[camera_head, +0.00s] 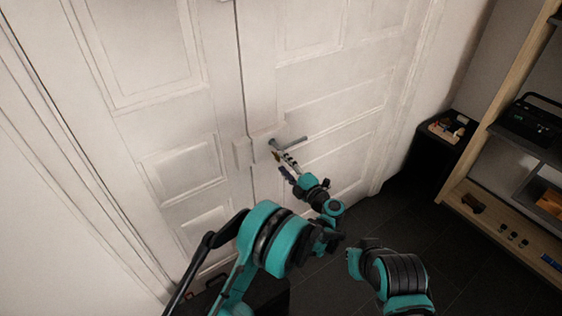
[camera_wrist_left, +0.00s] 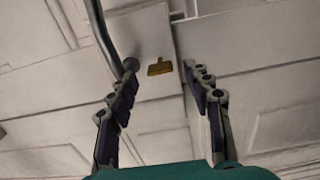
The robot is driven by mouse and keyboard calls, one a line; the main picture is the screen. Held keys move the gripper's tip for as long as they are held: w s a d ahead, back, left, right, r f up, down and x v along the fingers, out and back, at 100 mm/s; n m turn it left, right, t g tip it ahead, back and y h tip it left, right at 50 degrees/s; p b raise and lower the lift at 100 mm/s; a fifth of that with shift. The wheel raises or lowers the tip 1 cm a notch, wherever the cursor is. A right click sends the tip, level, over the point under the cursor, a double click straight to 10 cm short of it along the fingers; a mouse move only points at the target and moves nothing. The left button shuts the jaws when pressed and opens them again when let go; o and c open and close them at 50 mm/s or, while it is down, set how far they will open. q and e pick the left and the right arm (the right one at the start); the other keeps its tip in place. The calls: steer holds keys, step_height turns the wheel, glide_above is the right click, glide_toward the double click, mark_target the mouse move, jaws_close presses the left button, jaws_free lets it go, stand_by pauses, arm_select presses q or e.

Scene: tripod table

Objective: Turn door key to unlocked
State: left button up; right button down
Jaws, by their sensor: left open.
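A small brass key (camera_wrist_left: 159,67) sits in the white door, between the spread fingers of my left gripper (camera_wrist_left: 160,77) in the left wrist view. The fingers are apart, one on each side of the key, and do not appear to touch it. In the head view my left gripper (camera_head: 281,164) is close to the door, just below the metal lever handle (camera_head: 290,141). The key is a tiny brownish spot (camera_head: 277,155) there, partly hidden by the gripper. The lever handle (camera_wrist_left: 103,35) passes left of the key in the wrist view.
The white panelled double door (camera_head: 190,110) fills the left and middle. A dark cabinet (camera_head: 435,150) with small items and a wooden shelf (camera_head: 500,215) holding several objects stand at the right. The dark floor (camera_head: 450,265) between them and my arms looks clear.

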arm_select(q)
steer(key=v, duration=0.5)
stand_by(0.4)
step_height(320, 180, up, 26)
steer(key=a+m+t+h, duration=0.3)
steer(key=m+t+h, duration=0.2)
steer(key=m+h, duration=0.9)
steer(key=s+a+f+m+g+y, duration=0.1)
steer(key=s+a+f+m+g, duration=0.2)
steer(key=s+a+f, duration=0.3)
steer(key=s+a+f+m+g+y, duration=0.1)
steer(key=s+a+f+m+g, duration=0.3)
steer(key=s, duration=1.1)
steer(key=s+a+f+m+g+y, duration=0.2)
steer(key=s+a+f+g, duration=0.4)
steer(key=s+a+f, duration=0.3)
steer(key=shift+s+a+f+m, duration=0.4)
steer(key=shift+s+f+m, duration=0.35)
steer(key=shift+s, duration=0.35)
